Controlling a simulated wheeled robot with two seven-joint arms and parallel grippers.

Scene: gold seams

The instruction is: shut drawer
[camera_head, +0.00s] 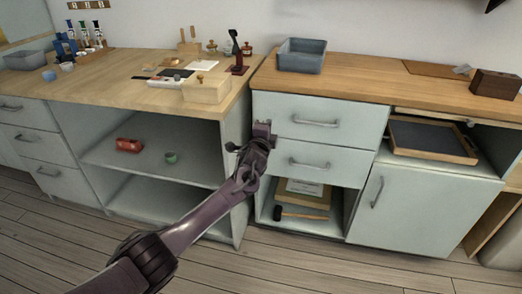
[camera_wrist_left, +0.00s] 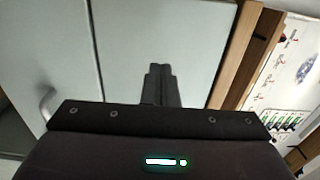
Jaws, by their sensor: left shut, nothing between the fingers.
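In the head view, the right-hand cabinet has an upper drawer (camera_head: 350,118) with a bar handle (camera_head: 315,123) and a lower drawer (camera_head: 340,160) with its own handle (camera_head: 308,164). Both pale fronts look about flush with the cabinet; any small gap is hard to tell. My left gripper (camera_head: 263,130) is shut and empty at the left end of the upper drawer front. In the left wrist view its closed fingers (camera_wrist_left: 159,84) point at a pale front panel (camera_wrist_left: 185,45); contact cannot be told. A handle (camera_wrist_left: 46,103) shows at left. My right gripper is not in view.
An open shelf below the drawers holds a mallet (camera_head: 298,214) and a wooden board. A blue-grey bin (camera_head: 302,56) stands on the wooden worktop (camera_head: 370,82) above. The left bench (camera_head: 110,88) carries several small items. A wooden tray (camera_head: 430,138) sits at right.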

